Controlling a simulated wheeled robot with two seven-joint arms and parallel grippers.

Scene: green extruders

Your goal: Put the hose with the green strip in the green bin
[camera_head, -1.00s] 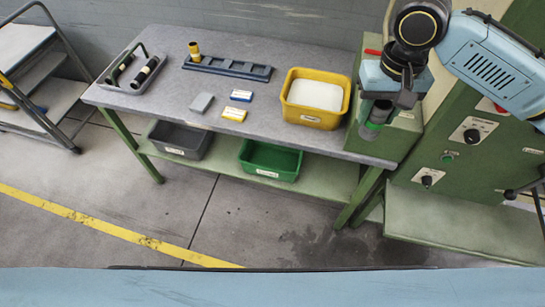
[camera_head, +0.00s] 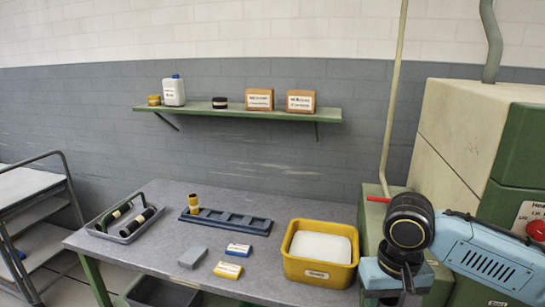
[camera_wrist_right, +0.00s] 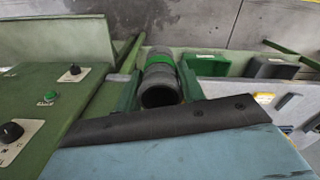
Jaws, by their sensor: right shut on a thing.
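My right gripper (camera_wrist_right: 159,82) is shut on a short black hose with a green strip (camera_wrist_right: 160,96). In the right wrist view the hose sits between the two green fingers, its open end toward the camera and the green band toward its far end. The green bin (camera_wrist_right: 206,66) shows beyond the gripper, to the right of the hose and apart from it. In the head view my right arm is at the lower right, its fingers and the hose cut off by the bottom edge. My left gripper is not in view.
A yellow bin (camera_head: 320,269) with white contents stands on the grey table (camera_head: 120,252), near my right arm. A dark bin (camera_wrist_right: 272,68) is beside the green one. A green machine (camera_wrist_right: 60,110) is close on the left in the wrist view.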

